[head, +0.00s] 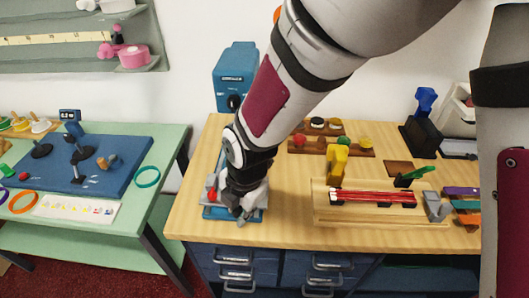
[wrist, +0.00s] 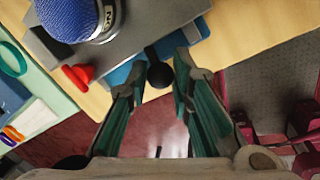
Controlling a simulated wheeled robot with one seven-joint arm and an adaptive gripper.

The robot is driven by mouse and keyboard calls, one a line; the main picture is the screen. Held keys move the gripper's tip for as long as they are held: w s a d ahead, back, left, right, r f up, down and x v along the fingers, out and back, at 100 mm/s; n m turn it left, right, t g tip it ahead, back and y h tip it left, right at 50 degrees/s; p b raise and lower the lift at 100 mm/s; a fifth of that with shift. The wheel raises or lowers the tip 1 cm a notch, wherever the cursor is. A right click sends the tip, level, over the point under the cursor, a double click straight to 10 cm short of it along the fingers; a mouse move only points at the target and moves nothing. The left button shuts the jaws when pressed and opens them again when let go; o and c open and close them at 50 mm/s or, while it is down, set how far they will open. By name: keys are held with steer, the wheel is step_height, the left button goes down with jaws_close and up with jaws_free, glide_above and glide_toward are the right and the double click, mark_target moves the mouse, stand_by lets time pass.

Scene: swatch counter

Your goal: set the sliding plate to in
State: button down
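A blue machine (head: 236,65) stands at the left end of the wooden counter; its blue rounded head (wrist: 75,15) shows in the wrist view. Under the head lies a grey plate (wrist: 112,58), which I take for the sliding plate, over a blue base (wrist: 122,76). A red knob (head: 211,194) is at the plate's left side. A black ball knob (wrist: 160,75) sticks out at the near edge. My gripper (wrist: 160,68) is open, with its fingertips on either side of the ball knob; contact is not clear. In the head view my gripper (head: 243,212) hides much of the plate.
A wooden board with red rods (head: 372,198) and a yellow piece (head: 337,160) stands to the right. Drawers (head: 235,262) sit below the counter's front edge.

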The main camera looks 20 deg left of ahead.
steer(key=w+a+b, duration=0.1)
steer(key=w, duration=0.2)
steer(key=w+a+b, duration=0.1)
steer(key=w+b, duration=0.1)
steer(key=w, duration=0.2)
steer(key=w+b, duration=0.2)
steer(key=w, duration=0.2)
steer(key=shift+a+f, duration=0.1)
steer(key=shift+a, duration=0.3)
steer(key=shift+w+a+r, duration=0.1)
steer(key=shift+w+r, duration=0.1)
steer(key=shift+w, duration=0.4)
steer(key=c, duration=1.4)
jaws_free()
steer(key=shift+w, duration=0.1)
